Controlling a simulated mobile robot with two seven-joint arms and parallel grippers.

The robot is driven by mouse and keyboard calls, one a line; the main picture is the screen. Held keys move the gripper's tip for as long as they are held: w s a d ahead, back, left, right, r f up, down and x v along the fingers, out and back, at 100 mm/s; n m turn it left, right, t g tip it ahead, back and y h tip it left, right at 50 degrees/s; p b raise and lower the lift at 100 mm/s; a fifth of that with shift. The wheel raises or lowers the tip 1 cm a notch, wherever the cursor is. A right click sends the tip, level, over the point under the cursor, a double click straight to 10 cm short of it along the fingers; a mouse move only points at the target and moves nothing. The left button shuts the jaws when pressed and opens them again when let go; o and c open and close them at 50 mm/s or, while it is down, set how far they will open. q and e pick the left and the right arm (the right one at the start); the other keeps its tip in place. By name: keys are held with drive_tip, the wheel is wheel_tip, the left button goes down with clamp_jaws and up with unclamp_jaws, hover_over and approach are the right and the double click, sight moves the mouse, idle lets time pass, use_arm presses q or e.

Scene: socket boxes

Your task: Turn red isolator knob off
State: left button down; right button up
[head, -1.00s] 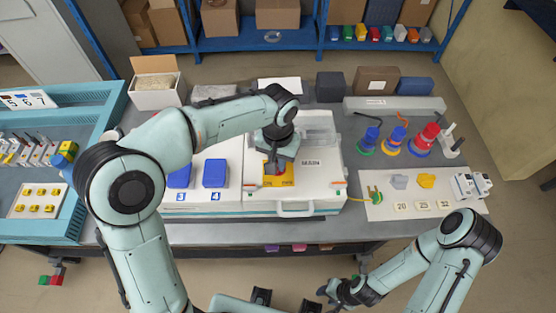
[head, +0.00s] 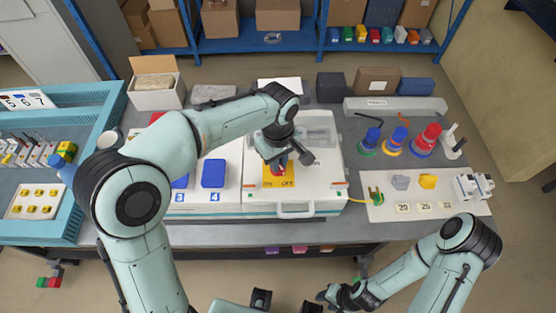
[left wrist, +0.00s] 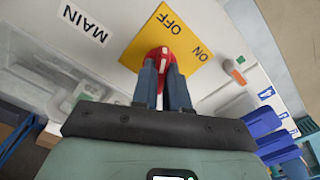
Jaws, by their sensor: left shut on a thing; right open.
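The red isolator knob (left wrist: 161,54) sits on a yellow plate (left wrist: 190,35) marked OFF and ON, in the left wrist view. Its visible end, with a white mark, points roughly toward the OFF word. My left gripper (left wrist: 162,88) is shut on the knob, one finger on each side; the fingers hide part of it. In the head view my left gripper (head: 278,165) is over the yellow plate (head: 270,182) on the white box (head: 316,170). My right gripper (head: 338,295) is open and empty, low in front of the table.
A pale board (head: 380,208) with small parts lies at the front right. A blue tray (head: 118,115) is at the left.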

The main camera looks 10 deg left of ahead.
use_arm(q)
drive_tip(key=shift+n, duration=1.3)
use_arm(e)
drive_tip(key=shift+f, duration=0.1)
use_arm(q)
drive_tip(key=c, duration=1.1)
unclamp_jaws()
drive_tip(key=shift+c, duration=0.2)
use_arm(e)
drive_tip(key=shift+s, duration=0.1)
use_arm(q)
wheel_tip(320, 180, up, 14)
drive_tip(key=p, duration=0.2)
drive_tip(key=shift+f, duration=0.25)
use_arm(e)
drive_tip(key=w+r, duration=0.2)
drive_tip(key=r, duration=0.1)
use_arm(q)
drive_tip(key=shift+f, duration=0.1)
use_arm(e)
drive_tip(key=shift+s+f, duration=0.1)
